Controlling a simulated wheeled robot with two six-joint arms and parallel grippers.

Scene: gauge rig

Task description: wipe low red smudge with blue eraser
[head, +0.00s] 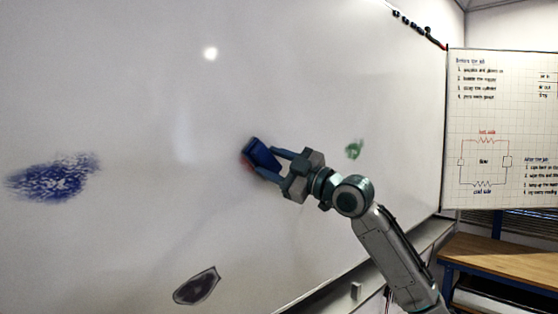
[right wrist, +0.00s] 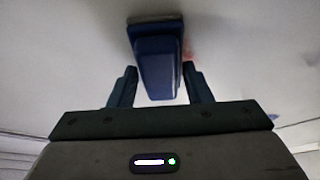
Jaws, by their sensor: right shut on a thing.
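The blue eraser (head: 262,153) is in my right gripper (head: 278,166), at the whiteboard (head: 130,80) near the middle of the head view. The gripper is shut on it, with one finger on each side. In the right wrist view the blue eraser (right wrist: 156,62) sits between the fingertips (right wrist: 156,80), its grey pad towards the board. The pad is on or very close to the board; I cannot tell which. The red smudge (head: 246,162) shows as a small patch at the eraser's left edge, the rest hidden behind it. A faint red trace (right wrist: 187,52) also shows beside the eraser in the wrist view.
A large blue smudge (head: 52,178) is on the left of the board, a green one (head: 354,149) to the right. A dark-outlined grey patch (head: 196,286) is low down. A paper chart (head: 500,130) and wooden table (head: 500,258) stand right.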

